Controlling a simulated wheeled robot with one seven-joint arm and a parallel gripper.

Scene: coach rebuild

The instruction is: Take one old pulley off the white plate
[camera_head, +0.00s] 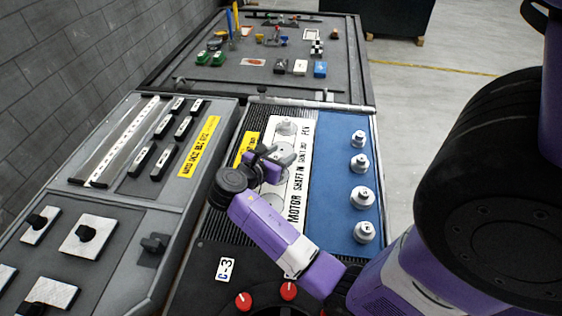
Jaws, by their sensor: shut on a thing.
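The white plate (297,199) with black "MOTOR SHAFT" lettering lies left of the blue mat. A grey round pulley (287,127) sits at its far end. My gripper (269,158) is over the plate's middle, shut on another grey pulley (285,149). The jaws partly hide that pulley, and I cannot tell whether it still touches the plate. More grey round shapes show beside and behind my wrist, partly hidden by it.
Several silver stepped pulleys (362,197) stand in a row on the blue mat (337,160). Red knobs (288,291) are near the front. A sloped panel with black handles (164,158) is at left. A farther table (270,45) holds small parts.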

